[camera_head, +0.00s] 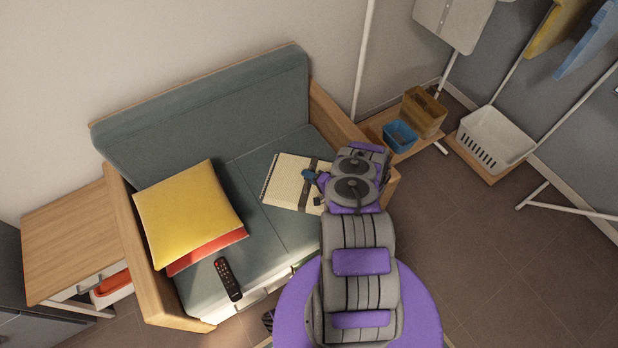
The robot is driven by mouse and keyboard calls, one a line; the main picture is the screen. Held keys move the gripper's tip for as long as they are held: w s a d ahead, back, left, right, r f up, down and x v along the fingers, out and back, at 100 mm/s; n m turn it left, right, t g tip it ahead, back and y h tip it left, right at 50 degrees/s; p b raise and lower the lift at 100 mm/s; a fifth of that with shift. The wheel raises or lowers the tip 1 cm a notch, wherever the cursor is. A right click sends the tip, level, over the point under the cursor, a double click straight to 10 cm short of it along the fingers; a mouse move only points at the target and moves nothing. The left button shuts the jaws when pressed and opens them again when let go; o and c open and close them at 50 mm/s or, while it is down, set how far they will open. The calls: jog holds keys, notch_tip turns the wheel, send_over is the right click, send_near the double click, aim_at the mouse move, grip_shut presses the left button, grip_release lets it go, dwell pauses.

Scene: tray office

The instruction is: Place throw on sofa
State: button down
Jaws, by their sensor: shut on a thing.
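The sofa (276,222) has grey-green cushions and wooden arms. A flat cream folded piece (284,178), which looks like the throw, has a fringed left edge and a dark band. It is at the right half of the seat, near the backrest. My gripper (313,176) is over its right part, shut on it; my arm hides its right end. I cannot tell whether it rests fully on the seat or is slightly above it.
A yellow cushion (187,212) over a red one (210,251) and a black remote (228,279) occupy the sofa's left half. A wooden side table (70,232) stands left. A blue bin (400,136), brown box (423,112) and white basket (495,138) stand right. Floor at lower right is clear.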

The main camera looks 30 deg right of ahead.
jog(key=c, duration=1)
grip_release()
jog(key=shift+a+r, duration=0.1)
jog(key=shift+a, duration=0.2)
jog(key=shift+d, duration=0.1)
